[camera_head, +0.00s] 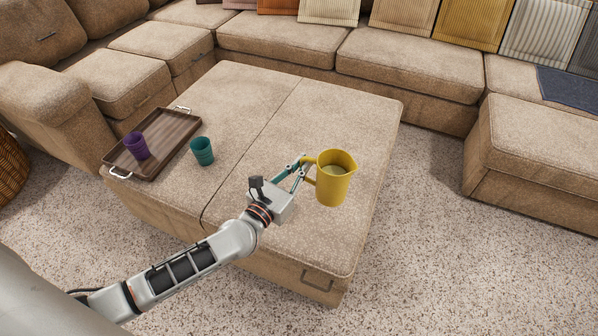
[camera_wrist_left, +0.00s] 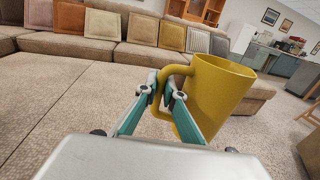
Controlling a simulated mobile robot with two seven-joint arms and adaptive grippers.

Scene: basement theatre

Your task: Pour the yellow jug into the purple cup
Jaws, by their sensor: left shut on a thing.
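The yellow jug (camera_head: 334,183) is upright at the right part of the ottoman, with something pale inside it. It also shows in the left wrist view (camera_wrist_left: 218,92). My left gripper (camera_head: 304,170) is shut on the jug's handle, on the jug's left side. In the left wrist view its teal fingers (camera_wrist_left: 165,90) meet at the handle. I cannot tell whether the jug touches the ottoman. The purple cup (camera_head: 136,146) stands upright on the brown tray (camera_head: 172,150) at the ottoman's left. My right gripper is not in view.
A teal cup (camera_head: 202,151) stands on the ottoman (camera_head: 262,108) just right of the tray. The ottoman top between the teal cup and the jug is clear. A beige sofa (camera_head: 410,64) with several cushions runs along the back. Speckled carpet surrounds the ottoman.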

